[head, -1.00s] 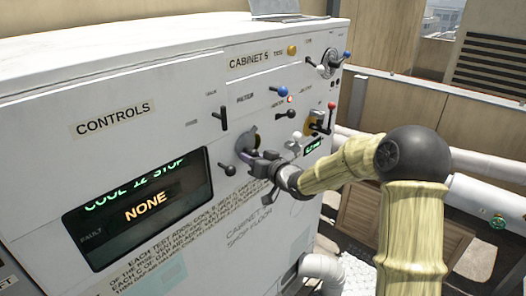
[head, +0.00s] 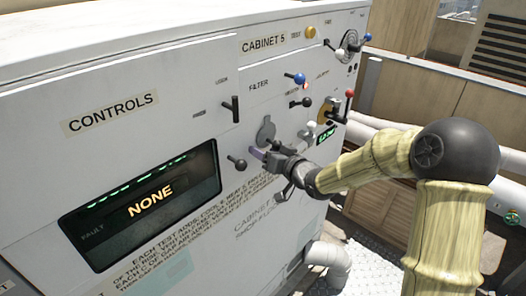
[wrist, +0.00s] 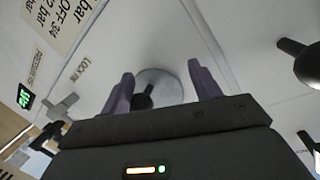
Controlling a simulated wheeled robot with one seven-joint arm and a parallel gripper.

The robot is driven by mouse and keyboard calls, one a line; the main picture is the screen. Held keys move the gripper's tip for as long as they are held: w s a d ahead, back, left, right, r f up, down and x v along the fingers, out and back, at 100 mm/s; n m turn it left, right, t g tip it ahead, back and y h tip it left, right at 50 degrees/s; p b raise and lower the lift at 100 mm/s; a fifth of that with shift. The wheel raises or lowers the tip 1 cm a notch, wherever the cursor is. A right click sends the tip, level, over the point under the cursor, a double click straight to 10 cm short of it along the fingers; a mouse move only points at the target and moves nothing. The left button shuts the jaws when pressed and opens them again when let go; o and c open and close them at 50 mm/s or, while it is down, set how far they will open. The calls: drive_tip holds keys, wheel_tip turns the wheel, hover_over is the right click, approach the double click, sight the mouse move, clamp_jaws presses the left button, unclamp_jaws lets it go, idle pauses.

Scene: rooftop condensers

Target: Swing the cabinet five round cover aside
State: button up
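The round cover (head: 265,131) is a grey disc on the white front of cabinet five, below the FILTER label. In the wrist view the grey disc (wrist: 172,88) lies flat-looking against the panel, with a small black knob (wrist: 143,97) in front of it. My gripper (head: 258,151) is at the cover's lower edge, close to the panel. In the wrist view my gripper (wrist: 162,88) has its two purple fingers apart, on either side of the disc and knob. Whether a finger touches them I cannot tell. What lies behind the cover is hidden.
A black lever (head: 236,108) and a ball-ended lever (head: 237,162) stick out left of the cover. Blue (head: 298,78) and red (head: 349,94) knobbed levers stand to the right. A display (head: 145,205) reads NONE. White pipes (head: 385,132) run behind my arm.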

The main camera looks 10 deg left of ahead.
drive_tip(key=r, duration=0.2)
drive_tip(key=shift+w+r, duration=0.3)
drive_tip(key=shift+r, duration=0.05)
drive_tip(key=shift+s+a, duration=0.1)
drive_tip(key=shift+a, duration=0.05)
drive_tip(key=shift+s+f, duration=0.2)
drive_tip(key=shift+f, duration=0.95)
drive_tip(key=shift+s+d+r, duration=0.15)
drive_tip(key=shift+s+d, duration=0.3)
drive_tip(key=s+f+p+v, duration=0.1)
drive_tip(key=f+p+v, duration=0.1)
drive_tip(key=v, duration=1.7)
drive_tip(key=shift+s+d+f, duration=0.2)
drive_tip(key=shift+s+f, duration=0.05)
drive_tip(key=shift+f, duration=0.5)
drive_tip(key=shift+d+f+b, duration=0.1)
drive_tip(key=shift+d+b, duration=0.15)
drive_tip(key=shift+b, duration=0.4)
